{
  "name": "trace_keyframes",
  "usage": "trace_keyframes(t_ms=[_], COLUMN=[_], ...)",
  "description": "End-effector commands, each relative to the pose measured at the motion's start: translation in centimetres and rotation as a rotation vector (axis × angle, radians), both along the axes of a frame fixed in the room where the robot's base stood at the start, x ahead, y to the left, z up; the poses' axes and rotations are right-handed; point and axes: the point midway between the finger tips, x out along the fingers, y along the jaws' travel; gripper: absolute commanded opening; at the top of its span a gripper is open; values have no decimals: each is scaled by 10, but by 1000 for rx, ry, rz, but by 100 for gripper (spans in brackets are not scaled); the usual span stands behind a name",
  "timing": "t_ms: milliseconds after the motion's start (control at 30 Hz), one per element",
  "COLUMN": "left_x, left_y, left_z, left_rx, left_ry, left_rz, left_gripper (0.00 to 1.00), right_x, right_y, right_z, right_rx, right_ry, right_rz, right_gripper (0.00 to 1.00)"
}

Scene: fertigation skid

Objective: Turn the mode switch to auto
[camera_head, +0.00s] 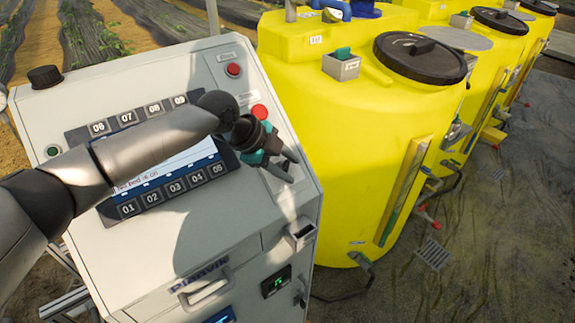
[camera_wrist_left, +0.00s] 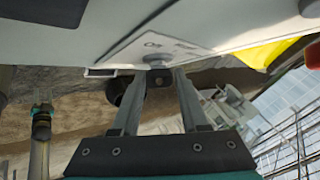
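A pale grey control cabinet (camera_head: 215,240) has a sloped top panel. My left arm reaches over it, and my left gripper (camera_head: 284,166) is at the panel's right edge, below a red button. In the left wrist view my left gripper's two fingers (camera_wrist_left: 158,80) stand apart, pointing at a labelled plate (camera_wrist_left: 150,43). A small dark knob, likely the mode switch (camera_wrist_left: 158,77), sits on a grey round base between the fingertips. I cannot tell whether the fingers touch it. In the head view the gripper hides the switch.
The panel carries a screen with numbered keys (camera_head: 163,194), red buttons (camera_head: 233,70) and (camera_head: 259,112), a green button (camera_head: 53,151) and a black knob (camera_head: 45,77). Yellow tanks (camera_head: 330,130) with black lids stand close to the cabinet's right side.

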Motion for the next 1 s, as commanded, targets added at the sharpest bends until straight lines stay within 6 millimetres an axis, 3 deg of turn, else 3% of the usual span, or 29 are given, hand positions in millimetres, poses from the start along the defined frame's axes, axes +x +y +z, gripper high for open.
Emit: trace_keyframes(t_ms=[200,567,767,1000], left_x=[0,-2,-10,-26], left_y=[0,4,22,53], left_z=[0,6,31,78], left_rx=[0,-1,-1,0], left_ry=[0,-1,-4,-5], left_rz=[0,0,1,2], left_gripper=[68,68,68,68], right_x=[0,0,0,0], right_y=[0,0,0,0], right_z=[0,-2,-9,-20], right_rx=[0,0,0,0], right_ry=[0,0,0,0], right_rz=[0,0,0,-1], right_gripper=[51,51,51,51])
